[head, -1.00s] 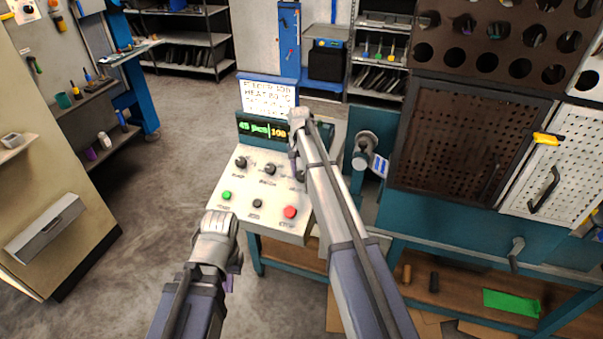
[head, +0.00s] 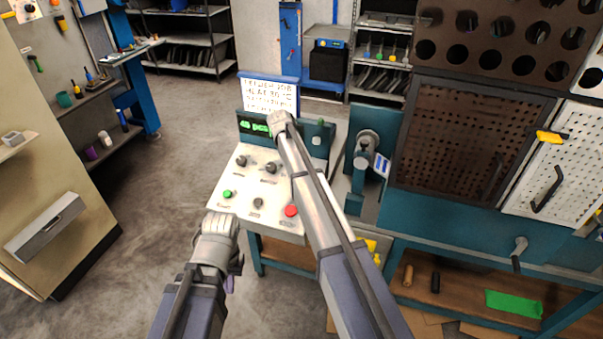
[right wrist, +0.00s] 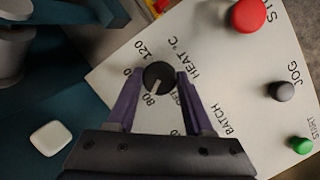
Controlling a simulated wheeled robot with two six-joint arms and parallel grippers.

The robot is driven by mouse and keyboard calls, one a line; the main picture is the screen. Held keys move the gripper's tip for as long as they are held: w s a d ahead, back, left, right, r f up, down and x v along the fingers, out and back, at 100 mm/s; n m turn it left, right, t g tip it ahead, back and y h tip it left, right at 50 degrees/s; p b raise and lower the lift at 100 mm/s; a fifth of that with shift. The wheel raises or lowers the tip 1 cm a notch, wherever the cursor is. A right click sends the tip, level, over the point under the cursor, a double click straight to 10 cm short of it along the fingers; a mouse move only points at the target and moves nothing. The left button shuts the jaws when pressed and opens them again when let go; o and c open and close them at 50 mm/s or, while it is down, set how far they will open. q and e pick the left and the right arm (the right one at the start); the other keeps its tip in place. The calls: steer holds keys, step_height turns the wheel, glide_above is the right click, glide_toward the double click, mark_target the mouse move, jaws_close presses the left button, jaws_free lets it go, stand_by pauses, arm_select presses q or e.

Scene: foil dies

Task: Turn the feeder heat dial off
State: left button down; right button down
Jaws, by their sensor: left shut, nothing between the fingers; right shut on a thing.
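The feeder control panel (head: 236,180) is a pale sloped box with knobs and buttons. In the right wrist view the heat dial (right wrist: 160,75) is a round black knob with a white pointer, beside the HEAT °C label. Its pointer is towards the 80 mark, near the partly covered OFF label. My right gripper (right wrist: 155,82) has its purple fingers closed on the dial's sides. In the head view my right forearm hides the dial and this gripper. My left gripper (head: 232,272) is shut and empty in front of the panel, its fingertips partly hidden.
Two black knobs (head: 256,166), a green button (head: 228,194), a small dark button (head: 258,203) and a red button (head: 291,210) share the panel. A green display (head: 253,127) stands behind them. Teal machinery (head: 369,185) is close on the right. Open floor lies left.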

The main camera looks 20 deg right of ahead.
steer(key=n, duration=0.3)
steer(key=n+t+h+b, duration=0.1)
steer(key=n, duration=0.2)
steer(key=shift+s+a+f+h, duration=0.1)
steer(key=shift+s+h, duration=0.1)
steer(key=shift+h, duration=0.1)
steer(key=n+t, duration=0.1)
steer(key=n, duration=0.2)
steer(key=n+t+b, duration=0.1)
steer(key=n, duration=0.2)
steer(key=shift+h, duration=0.3)
steer(key=shift+n, duration=0.3)
steer(key=shift+c, duration=1.5)
jaws_free()
steer(key=shift+a, duration=0.1)
